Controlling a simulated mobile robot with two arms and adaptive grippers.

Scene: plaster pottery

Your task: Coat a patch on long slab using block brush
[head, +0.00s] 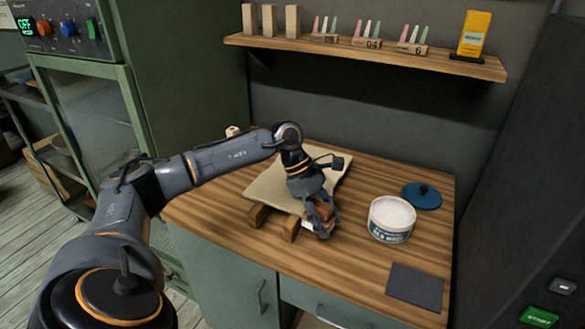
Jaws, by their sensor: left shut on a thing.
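The long slab (268,184), flat and beige, rests on wooden supports (290,229) on the wooden worktop. My left arm reaches over it from the left. My left gripper (322,224) points down by the slab's front right edge. It is shut on the block brush (324,211), a small brown piece mostly hidden by the fingers. Whether the brush touches the slab cannot be told. An open white tub (391,221) with a blue label, full of white material, stands right of the gripper. My right gripper is not in view.
A blue lid (422,195) lies behind the tub, and a dark grey mat (414,287) lies at the front right. A wall shelf (370,56) holds blocks, coloured sticks and a yellow packet. The worktop's front middle is clear.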

